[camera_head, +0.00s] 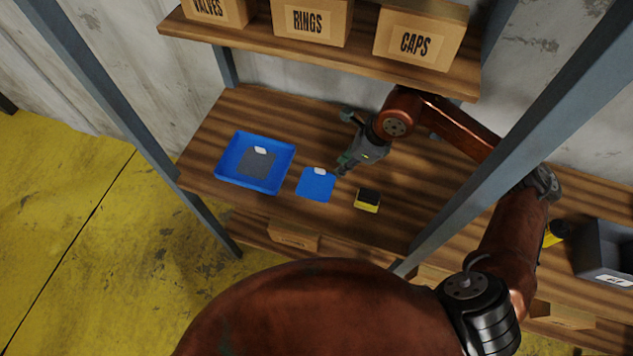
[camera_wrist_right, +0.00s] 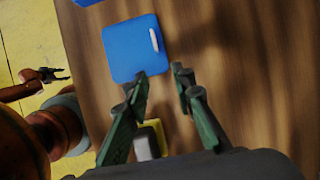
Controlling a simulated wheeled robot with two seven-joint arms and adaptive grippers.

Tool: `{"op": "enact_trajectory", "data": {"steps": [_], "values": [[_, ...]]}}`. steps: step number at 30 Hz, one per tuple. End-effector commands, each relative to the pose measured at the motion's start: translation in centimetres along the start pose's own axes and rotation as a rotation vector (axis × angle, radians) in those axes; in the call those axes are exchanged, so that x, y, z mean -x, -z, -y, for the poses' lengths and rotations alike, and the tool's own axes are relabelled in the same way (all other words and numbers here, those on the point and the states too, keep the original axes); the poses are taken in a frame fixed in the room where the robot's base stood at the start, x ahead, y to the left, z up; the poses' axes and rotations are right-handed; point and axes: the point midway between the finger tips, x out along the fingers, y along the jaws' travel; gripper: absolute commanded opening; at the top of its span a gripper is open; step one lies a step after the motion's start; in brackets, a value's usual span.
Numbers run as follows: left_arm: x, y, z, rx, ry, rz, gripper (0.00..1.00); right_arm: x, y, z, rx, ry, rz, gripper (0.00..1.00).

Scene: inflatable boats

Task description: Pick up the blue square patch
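The blue square patch (camera_head: 314,186) lies flat on the wooden shelf, with a white tab at one edge. It also shows in the right wrist view (camera_wrist_right: 133,48), just beyond the fingertips. My right gripper (camera_head: 342,167) is at the patch's right side. In the right wrist view, its green fingers (camera_wrist_right: 159,77) are apart with nothing between them. I cannot tell its exact height above the shelf. My left gripper (camera_wrist_right: 56,74) shows small at the left of the right wrist view, away from the patch, its fingers seemingly apart.
A blue tray (camera_head: 228,176) holding a grey patch (camera_head: 257,163) sits left of the blue patch. A yellow and black sponge (camera_head: 367,202) lies to the right. Boxes marked RINGS (camera_head: 311,22) and CAPS (camera_head: 417,40) stand above. A grey post (camera_head: 480,160) crosses before the shelf.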

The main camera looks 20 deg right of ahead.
Motion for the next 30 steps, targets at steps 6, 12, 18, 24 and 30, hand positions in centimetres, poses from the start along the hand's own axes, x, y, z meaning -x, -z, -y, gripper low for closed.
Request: {"op": "enact_trajectory", "data": {"steps": [6, 12, 18, 24, 30], "values": [[0.2, 0.1, 0.0, 0.000, 0.000, -0.001, 0.40, -1.2, -3.1, 0.0, 0.000, -0.001, 0.001, 0.23], [0.2, 0.1, 0.0, 0.000, 0.000, -0.001, 0.40, -1.9, -3.6, 0.0, 0.000, 0.000, -0.001, 0.23], [0.0, 0.1, -0.1, 0.000, -0.001, 0.000, 0.40, -4.3, -3.5, -0.1, -0.001, -0.003, -0.001, 0.23], [-0.1, 0.0, -0.1, 0.000, -0.001, 0.000, 0.40, -6.5, -3.5, 0.0, 0.000, -0.001, 0.000, 0.23], [-0.1, 0.0, -0.1, 0.000, -0.001, 0.000, 0.40, -6.5, -3.5, 0.0, 0.000, 0.000, 0.000, 0.23]]}}
